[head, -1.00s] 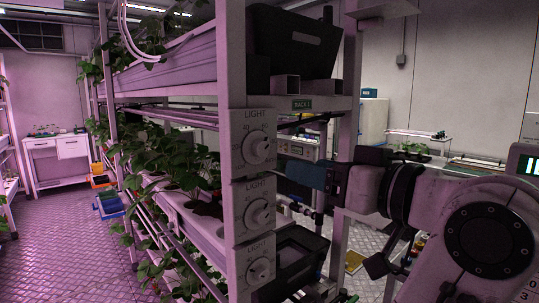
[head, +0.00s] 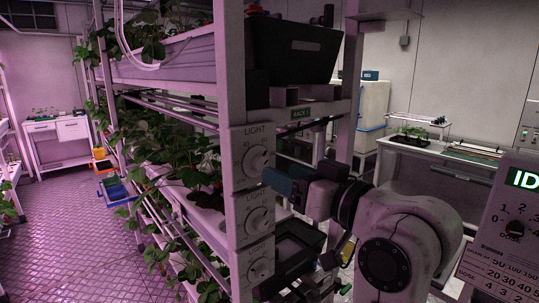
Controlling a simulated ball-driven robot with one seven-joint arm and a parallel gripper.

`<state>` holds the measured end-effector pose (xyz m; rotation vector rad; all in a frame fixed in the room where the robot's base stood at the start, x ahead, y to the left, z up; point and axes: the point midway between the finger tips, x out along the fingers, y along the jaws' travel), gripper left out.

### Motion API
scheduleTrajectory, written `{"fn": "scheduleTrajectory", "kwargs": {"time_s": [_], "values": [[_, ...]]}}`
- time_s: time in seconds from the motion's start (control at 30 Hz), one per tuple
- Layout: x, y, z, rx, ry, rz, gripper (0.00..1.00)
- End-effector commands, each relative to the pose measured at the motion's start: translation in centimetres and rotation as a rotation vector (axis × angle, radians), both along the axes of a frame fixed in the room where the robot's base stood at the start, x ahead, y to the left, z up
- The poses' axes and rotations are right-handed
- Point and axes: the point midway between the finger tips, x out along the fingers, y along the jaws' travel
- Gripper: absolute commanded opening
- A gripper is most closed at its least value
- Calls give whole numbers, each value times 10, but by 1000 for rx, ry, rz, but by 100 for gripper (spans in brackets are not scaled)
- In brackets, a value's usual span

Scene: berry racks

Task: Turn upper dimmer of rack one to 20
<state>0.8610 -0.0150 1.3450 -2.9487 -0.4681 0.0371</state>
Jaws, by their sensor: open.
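The upper dimmer (head: 258,159) is a pale round knob on a white panel marked LIGHT, on the front post of the rack labelled RACK 1 (head: 303,113). Its scale numbers are too small to read surely. My gripper (head: 268,179), with blue fingers, is open beside the lower right edge of this knob. I cannot tell whether it touches the knob. The fingers are seen from the side, so the gap between them is hidden. The middle dimmer (head: 258,218) and the lower dimmer (head: 259,269) sit below on the same post.
Planted troughs (head: 175,68) fill the rack on the left. A black crate (head: 295,47) stands on the upper shelf. A dark bin (head: 292,250) is low beside the lower dimmers. A white bench (head: 425,150) stands at the back right. The aisle floor (head: 80,235) on the left is clear.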

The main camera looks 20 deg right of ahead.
Motion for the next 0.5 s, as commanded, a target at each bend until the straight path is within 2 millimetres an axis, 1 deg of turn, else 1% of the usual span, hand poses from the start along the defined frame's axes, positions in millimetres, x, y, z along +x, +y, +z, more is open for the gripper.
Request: {"fn": "scheduleTrajectory", "kwargs": {"time_s": [0.03,0.2,0.33,0.5], "values": [[10,4,1,1,2,2,57],[35,11,1,1,1,0,57],[46,14,0,1,0,0,57],[51,16,-1,0,0,0,57]]}}
